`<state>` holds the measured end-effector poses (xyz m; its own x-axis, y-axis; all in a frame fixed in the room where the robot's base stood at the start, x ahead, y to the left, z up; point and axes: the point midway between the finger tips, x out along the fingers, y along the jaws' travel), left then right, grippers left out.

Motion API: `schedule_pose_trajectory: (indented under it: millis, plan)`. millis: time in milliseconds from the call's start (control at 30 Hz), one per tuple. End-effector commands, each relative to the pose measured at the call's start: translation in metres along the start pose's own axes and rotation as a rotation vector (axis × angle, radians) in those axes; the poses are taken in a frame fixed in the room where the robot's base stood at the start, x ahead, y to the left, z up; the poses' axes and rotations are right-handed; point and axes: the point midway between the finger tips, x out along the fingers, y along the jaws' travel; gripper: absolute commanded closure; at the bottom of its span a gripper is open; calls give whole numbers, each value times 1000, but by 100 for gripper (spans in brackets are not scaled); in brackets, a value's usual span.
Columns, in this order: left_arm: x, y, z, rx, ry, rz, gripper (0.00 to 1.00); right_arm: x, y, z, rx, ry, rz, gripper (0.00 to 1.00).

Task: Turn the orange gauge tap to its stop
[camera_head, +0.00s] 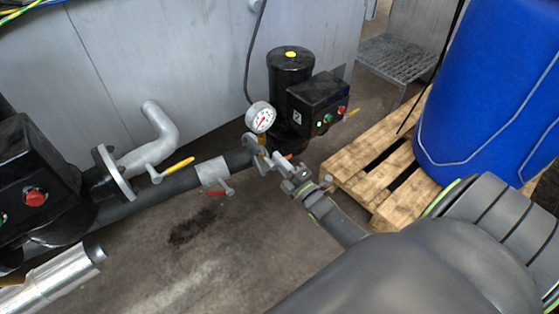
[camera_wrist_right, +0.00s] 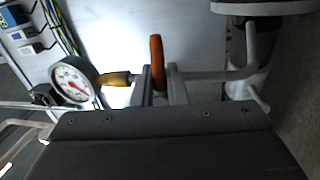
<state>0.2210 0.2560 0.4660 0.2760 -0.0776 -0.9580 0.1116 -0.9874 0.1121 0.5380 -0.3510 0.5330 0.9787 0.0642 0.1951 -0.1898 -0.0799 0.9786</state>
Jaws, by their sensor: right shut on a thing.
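The orange gauge tap handle (camera_wrist_right: 157,62) stands upright between the two fingers of my right gripper (camera_wrist_right: 161,88) in the right wrist view. The gripper is shut on it. In the head view only a small bit of the orange handle (camera_head: 288,156) shows beside my right gripper (camera_head: 271,164), just below the gauge. The round white pressure gauge (camera_head: 260,117) with a red needle sits above the tap. It also shows in the wrist view (camera_wrist_right: 75,82), with a brass fitting (camera_wrist_right: 116,79) between it and the fingers. My left gripper is out of view.
A black pump (camera_head: 290,75) with a control box (camera_head: 318,103) stands behind the gauge. A grey pipe with a yellow lever (camera_head: 179,165) and a red lever (camera_head: 216,193) runs left. A wooden pallet (camera_head: 350,170) carries a blue drum (camera_head: 490,90) at right.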

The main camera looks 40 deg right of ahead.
Motion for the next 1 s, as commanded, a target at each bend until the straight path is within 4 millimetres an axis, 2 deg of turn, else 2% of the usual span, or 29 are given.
schedule_pose_trajectory:
  millis: [300, 733, 767, 867, 1000]
  plan:
    - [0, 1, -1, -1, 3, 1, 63, 0, 1, 0, -76, 15, -2, 100]
    - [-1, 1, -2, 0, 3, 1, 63, -1, 1, 0, -85, 17, -2, 100]
    - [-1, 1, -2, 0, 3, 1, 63, -1, 1, 0, -85, 17, -2, 84]
    - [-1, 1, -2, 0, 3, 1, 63, 0, 1, 0, -83, 16, -2, 71]
    - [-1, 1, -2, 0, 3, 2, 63, 0, 1, 0, -82, 16, -1, 69]
